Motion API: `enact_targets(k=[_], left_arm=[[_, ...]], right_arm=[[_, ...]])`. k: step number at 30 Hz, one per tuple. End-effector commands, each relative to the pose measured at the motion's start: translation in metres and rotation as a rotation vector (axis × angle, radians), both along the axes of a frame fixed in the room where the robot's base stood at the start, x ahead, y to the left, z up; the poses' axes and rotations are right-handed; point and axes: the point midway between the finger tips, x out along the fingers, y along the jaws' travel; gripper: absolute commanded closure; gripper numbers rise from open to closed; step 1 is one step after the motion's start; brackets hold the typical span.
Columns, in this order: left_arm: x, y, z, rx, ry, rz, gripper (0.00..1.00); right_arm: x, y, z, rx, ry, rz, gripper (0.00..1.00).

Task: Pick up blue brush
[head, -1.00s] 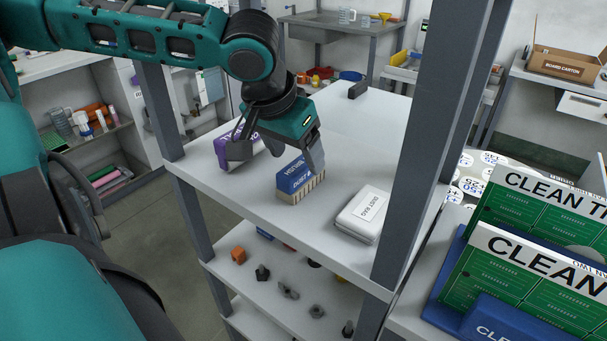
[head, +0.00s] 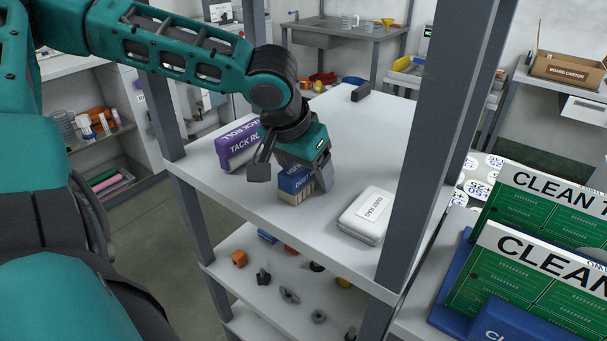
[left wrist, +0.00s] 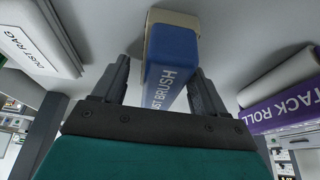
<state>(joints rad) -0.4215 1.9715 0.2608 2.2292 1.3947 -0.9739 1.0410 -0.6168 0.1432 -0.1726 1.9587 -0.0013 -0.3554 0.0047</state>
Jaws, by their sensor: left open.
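The blue dust brush (head: 293,181), with pale bristles at its base, stands on the top shelf (head: 362,140) of a grey-posted rack. My left gripper (head: 292,182) reaches down over it, one finger on each side of the brush, and the fingers hide part of it. In the left wrist view the brush (left wrist: 172,62) lies between the two spread fingers of the left gripper (left wrist: 160,85). The fingers look apart from its sides. My right gripper is not in view.
A purple tack roll box (head: 238,148) stands just left of the gripper, and a white dust rag pack (head: 367,214) lies to the right. A small dark block (head: 360,92) sits at the far edge. A grey post (head: 425,140) rises at the right. Small parts lie on the lower shelf.

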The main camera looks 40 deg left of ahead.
Motion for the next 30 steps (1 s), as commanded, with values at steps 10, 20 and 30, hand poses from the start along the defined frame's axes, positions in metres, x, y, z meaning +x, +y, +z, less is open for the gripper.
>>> enact_targets(k=[10, 20, 30], left_arm=[[-0.0001, 0.0000, -0.0027, 0.000, 0.000, 0.000, 0.41], [-0.0002, 0.0000, -0.0029, 0.000, 0.001, 0.000, 0.73], [-0.0003, 0.0001, -0.0028, 0.000, 0.001, 0.000, 0.89]], right_arm=[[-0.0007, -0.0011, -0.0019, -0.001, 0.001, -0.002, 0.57], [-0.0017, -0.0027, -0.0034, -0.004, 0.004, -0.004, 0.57], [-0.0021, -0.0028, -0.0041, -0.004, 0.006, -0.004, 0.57]])
